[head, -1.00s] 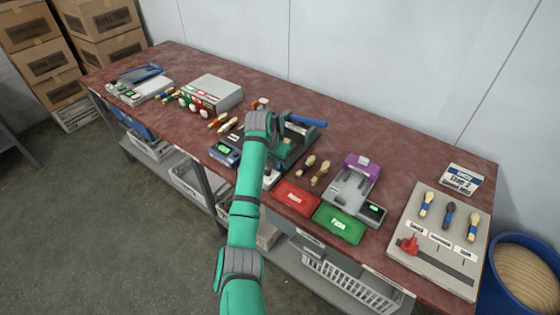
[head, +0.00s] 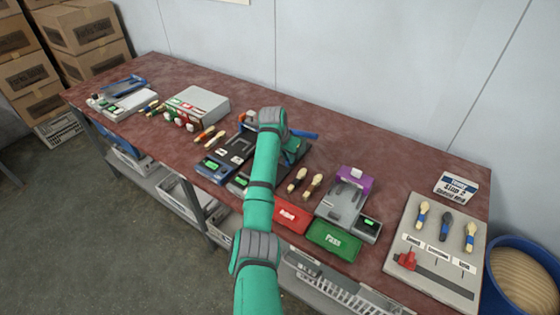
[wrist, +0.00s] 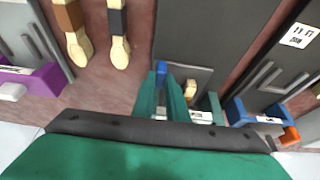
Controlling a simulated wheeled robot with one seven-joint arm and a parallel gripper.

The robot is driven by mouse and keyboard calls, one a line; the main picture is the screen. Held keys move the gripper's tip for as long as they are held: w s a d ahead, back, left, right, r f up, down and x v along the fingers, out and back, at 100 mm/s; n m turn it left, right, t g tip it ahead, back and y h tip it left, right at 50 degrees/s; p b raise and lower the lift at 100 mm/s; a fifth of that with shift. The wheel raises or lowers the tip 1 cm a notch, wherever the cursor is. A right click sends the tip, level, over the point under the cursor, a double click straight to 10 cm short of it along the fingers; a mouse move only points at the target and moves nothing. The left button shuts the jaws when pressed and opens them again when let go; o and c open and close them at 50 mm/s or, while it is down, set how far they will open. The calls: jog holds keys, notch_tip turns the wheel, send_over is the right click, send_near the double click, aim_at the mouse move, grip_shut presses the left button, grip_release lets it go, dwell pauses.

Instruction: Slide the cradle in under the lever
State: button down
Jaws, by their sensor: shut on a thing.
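The green press (head: 293,151) stands mid-bench, partly hidden behind my arm in the head view. Its blue lever (head: 305,135) points out to the right. My gripper (wrist: 162,84) reaches down at the press, and its fingertips are hidden in the head view. In the wrist view its two teal fingers are shut around a small blue piece, apparently part of the cradle (wrist: 161,68). The rest of the cradle is mostly hidden by the fingers and hand. A pale wooden piece (wrist: 191,88) shows just right of the fingers. Whether the cradle is under the lever cannot be told.
Red (head: 291,216) and green (head: 334,239) trays line the front edge.

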jog(key=shift+w+d+r, duration=0.15)
jog(key=c, duration=1.8)
grip_release()
jog(key=shift+w, duration=0.1)
jog(key=shift+o, duration=0.2)
jog(key=v, duration=1)
jog(key=shift+s+r, duration=0.2)
jog(key=shift+r, duration=0.05)
